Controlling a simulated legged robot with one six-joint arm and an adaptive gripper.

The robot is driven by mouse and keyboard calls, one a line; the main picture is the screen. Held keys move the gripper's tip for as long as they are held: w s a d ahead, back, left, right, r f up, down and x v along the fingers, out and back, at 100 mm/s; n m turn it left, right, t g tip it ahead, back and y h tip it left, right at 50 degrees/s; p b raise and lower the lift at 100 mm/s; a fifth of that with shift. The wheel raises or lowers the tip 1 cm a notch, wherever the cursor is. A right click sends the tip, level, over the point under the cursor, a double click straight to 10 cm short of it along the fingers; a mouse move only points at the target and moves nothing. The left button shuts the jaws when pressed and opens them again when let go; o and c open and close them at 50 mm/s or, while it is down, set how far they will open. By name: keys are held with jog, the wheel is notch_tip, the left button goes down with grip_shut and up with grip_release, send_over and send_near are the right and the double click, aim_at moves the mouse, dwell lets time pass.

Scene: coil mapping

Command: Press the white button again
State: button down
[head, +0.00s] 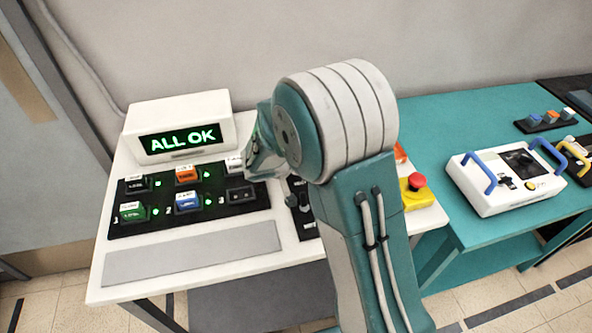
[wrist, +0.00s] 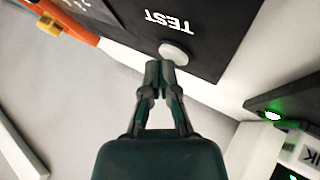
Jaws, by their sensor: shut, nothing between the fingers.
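A round white button (wrist: 174,53) sits on a dark panel (wrist: 213,30), beside the word TEST, in the wrist view. My gripper (wrist: 160,68) is shut and empty, its fingertips just short of the button in the picture. I cannot tell whether they touch it. In the head view the fingers are hidden by my arm. A white key (head: 235,162) at the upper right of the black button panel (head: 215,211) is partly covered by my arm. A white key (wrist: 310,152) also shows at the wrist view's lower right edge.
A display (head: 180,138) reads ALL OK in green. A red emergency knob (head: 417,181) stands on a yellow base right of my arm. A white device with blue handles (head: 508,181) lies on the teal table.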

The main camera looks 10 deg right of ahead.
jog(key=shift+r, duration=0.5)
jog(key=shift+r, duration=0.1)
jog(key=shift+r, duration=2.4)
jog(key=shift+s+r, duration=0.15)
jog(key=shift+r, duration=0.1)
jog(key=s+r+y, duration=0.2)
jog(key=s+r, duration=0.2)
jog(key=s, duration=0.5)
jog(key=s+r+y, duration=0.2)
jog(key=s+r, duration=0.3)
jog(key=s, duration=0.5)
jog(key=s+r+y, duration=0.3)
jog(key=s+r, duration=0.1)
jog(key=s, duration=0.5)
jog(key=shift+s+r+n, duration=0.15)
jog(key=shift+r+n, duration=0.15)
